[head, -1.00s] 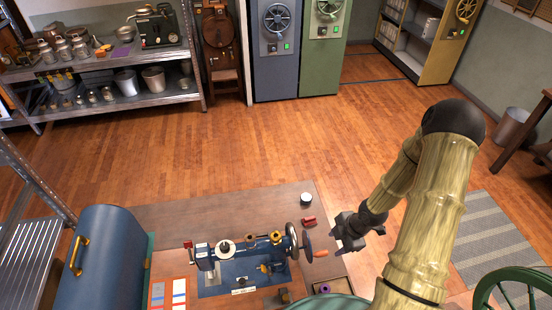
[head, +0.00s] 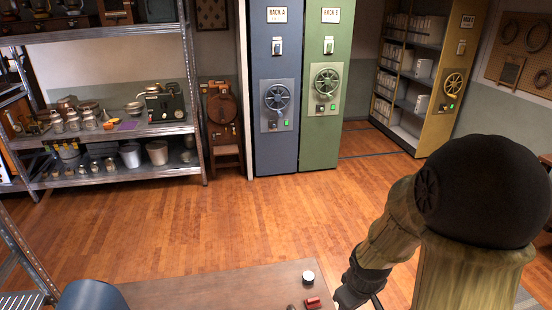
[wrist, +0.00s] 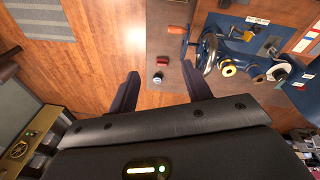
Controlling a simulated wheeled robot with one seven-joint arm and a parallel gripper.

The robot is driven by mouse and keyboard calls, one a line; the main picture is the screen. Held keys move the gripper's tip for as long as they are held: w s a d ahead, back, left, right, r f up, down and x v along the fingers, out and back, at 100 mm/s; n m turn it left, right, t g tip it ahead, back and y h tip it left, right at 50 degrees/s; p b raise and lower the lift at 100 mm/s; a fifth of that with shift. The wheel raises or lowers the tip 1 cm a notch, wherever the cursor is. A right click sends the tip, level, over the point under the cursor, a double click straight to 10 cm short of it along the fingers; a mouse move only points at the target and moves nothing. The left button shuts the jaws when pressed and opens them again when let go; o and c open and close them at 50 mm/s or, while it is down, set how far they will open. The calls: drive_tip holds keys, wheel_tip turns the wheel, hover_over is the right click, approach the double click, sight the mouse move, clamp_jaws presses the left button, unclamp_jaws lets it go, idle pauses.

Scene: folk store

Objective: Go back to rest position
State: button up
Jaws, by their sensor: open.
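My gripper (wrist: 161,88) is open and empty in the wrist view, its two dark fingers spread apart over the table edge and the floor. In the head view my arm is folded at the lower right, and the gripper's fingertips are cut off by the bottom edge. The blue sewing machine (wrist: 235,60) with its handwheel stands on the table to the right of the gripper in the wrist view. In the head view only the table's far part (head: 220,288) shows, and the sewing machine is out of frame.
A small white-topped jar (head: 308,278) and a red item (head: 313,302) stand near the table's right edge. A blue case (head: 92,297) is at the lower left. Metal shelves (head: 110,133) and blue and green cabinets (head: 322,100) line the back. The wooden floor (head: 200,225) between is clear.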

drive_tip(key=s+a+r+m, duration=0.3)
drive_tip(key=s+r+m, duration=0.1)
drive_tip(key=m, duration=0.2)
drive_tip(key=shift+r+y+b, duration=0.3)
drive_tip(key=shift+r+b, duration=0.05)
drive_tip(key=shift+b, duration=0.1)
